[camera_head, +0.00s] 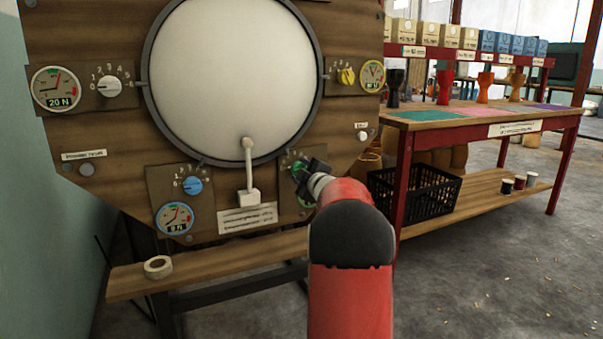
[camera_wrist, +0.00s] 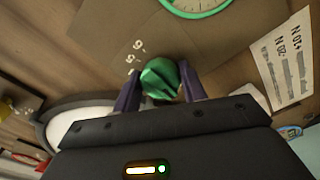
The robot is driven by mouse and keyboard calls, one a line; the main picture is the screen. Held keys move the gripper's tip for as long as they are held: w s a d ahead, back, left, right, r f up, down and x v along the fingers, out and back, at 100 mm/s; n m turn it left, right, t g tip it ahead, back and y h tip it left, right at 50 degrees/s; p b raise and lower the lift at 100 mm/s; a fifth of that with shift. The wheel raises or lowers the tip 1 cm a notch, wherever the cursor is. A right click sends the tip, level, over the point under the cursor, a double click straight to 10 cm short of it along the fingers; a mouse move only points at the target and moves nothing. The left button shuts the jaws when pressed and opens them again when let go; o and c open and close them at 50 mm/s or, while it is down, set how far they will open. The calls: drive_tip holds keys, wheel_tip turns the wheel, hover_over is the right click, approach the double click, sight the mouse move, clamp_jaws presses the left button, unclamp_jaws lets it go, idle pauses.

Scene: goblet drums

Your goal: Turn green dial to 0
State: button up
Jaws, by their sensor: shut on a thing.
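The green dial (camera_head: 299,169) sits on a brown plate at the lower right of the wooden panel, below the large round white disc. My gripper (camera_head: 306,174) reaches it from the right in the head view and covers part of it. In the wrist view the green dial (camera_wrist: 160,79) lies between the two purple fingers of my gripper (camera_wrist: 160,88), which are shut on it. A few white scale numbers show beside the dial in the wrist view, sideways and partly hidden. I cannot read which number the dial points to.
A white lever (camera_head: 248,165) stands just left of the green dial. A blue dial (camera_head: 193,186), a white dial (camera_head: 110,86) and a yellow dial (camera_head: 346,76) are on the same panel. A tape roll (camera_head: 158,267) lies on the ledge below. A red-framed table (camera_head: 430,119) stands at right.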

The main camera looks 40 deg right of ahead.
drive_tip(key=o, duration=0.9)
drive_tip(key=shift+o, duration=0.2)
drive_tip(key=v, duration=0.7)
drive_tip(key=shift+s, duration=0.4)
drive_tip(key=shift+a, duration=0.1)
